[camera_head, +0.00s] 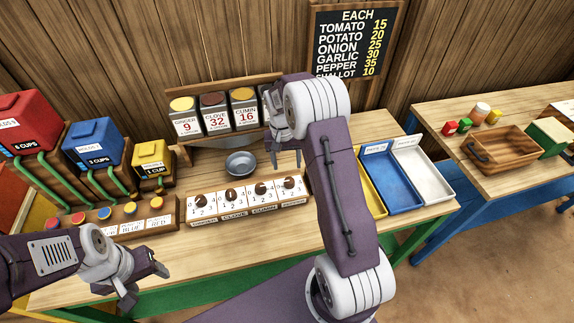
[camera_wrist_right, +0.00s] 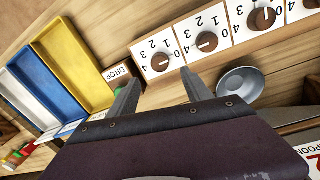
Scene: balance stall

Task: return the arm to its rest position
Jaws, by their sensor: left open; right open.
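My right gripper (camera_head: 285,158) is raised over the back middle of the wooden table (camera_head: 130,270), its arm reaching up from the lower right. Its two fingers are apart with nothing between them; they also show in the right wrist view (camera_wrist_right: 160,92). A grey metal bowl (camera_head: 241,163) stands just left of it and shows right of the fingers in the right wrist view (camera_wrist_right: 240,84). My left gripper (camera_head: 151,284) is open and empty at the lower left, above the front part of the table. Part of the table is hidden by my right arm.
A white dial panel (camera_head: 246,200) lies in front of the bowl. Spice canisters (camera_head: 214,112) stand behind. Red, blue and yellow dispensers (camera_head: 93,143) are at left. Yellow, blue (camera_head: 391,183) and white trays (camera_head: 423,170) lie right of my right arm. A wooden tray (camera_head: 501,147) is on another table.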

